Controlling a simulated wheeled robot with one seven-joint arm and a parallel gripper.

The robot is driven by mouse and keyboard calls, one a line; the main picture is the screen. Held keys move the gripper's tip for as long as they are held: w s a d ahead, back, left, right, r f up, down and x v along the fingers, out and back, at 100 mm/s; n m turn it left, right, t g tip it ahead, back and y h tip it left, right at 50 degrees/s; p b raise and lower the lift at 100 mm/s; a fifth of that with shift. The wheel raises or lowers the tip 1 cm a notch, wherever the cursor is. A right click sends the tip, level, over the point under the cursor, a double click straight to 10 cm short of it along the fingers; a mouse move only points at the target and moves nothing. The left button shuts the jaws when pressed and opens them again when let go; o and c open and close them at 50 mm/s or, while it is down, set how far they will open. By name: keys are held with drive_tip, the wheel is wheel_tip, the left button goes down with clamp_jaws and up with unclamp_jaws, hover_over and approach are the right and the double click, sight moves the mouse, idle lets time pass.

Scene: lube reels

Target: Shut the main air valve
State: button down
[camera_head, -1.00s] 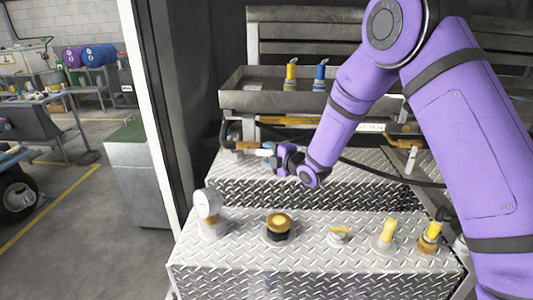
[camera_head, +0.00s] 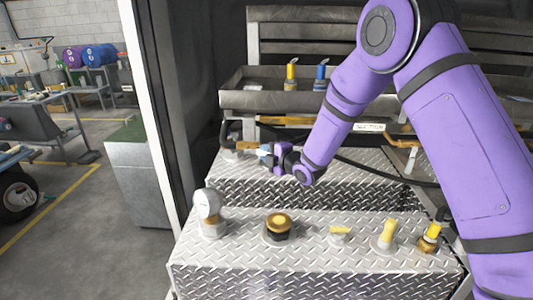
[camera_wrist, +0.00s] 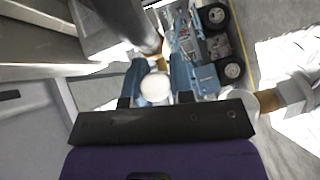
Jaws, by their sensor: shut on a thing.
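My gripper (camera_head: 266,152) is at the left end of the upper diamond-plate step, beside the pipework under the grey tray. In the wrist view its two blue fingers (camera_wrist: 158,82) are closed on a pale round-ended piece (camera_wrist: 155,88). This looks like the handle of the main air valve, with a yellow-orange part (camera_head: 246,145) just left of the fingers in the head view. The fingers and wrist hide most of the valve, so I cannot tell its handle angle.
A grey tray (camera_head: 255,101) is behind. A black hose (camera_head: 375,173) runs right.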

drive_tip(key=shift+f, duration=0.15)
drive_tip(key=shift+a+f+m+t+y, duration=0.4)
drive_tip(key=shift+f+m+t, duration=0.3)
drive_tip(key=shift+m+t, duration=0.4)
drive_tip(key=shift+a+f+m+t+y, duration=0.15)
drive_tip(key=shift+f+m+t+y, duration=0.45)
drive_tip(key=shift+m, duration=0.7)
drive_tip(key=shift+a+f+m+t+y, duration=0.3)
drive_tip(key=shift+f+m+t, duration=0.5)
drive_tip(key=shift+m+t, duration=0.35)
drive_tip(key=shift+m, duration=0.25)
drive_tip(key=c, duration=1)
unclamp_jaws()
drive_tip(key=v, duration=1)
drive_tip(key=shift+s+d+f, duration=0.2)
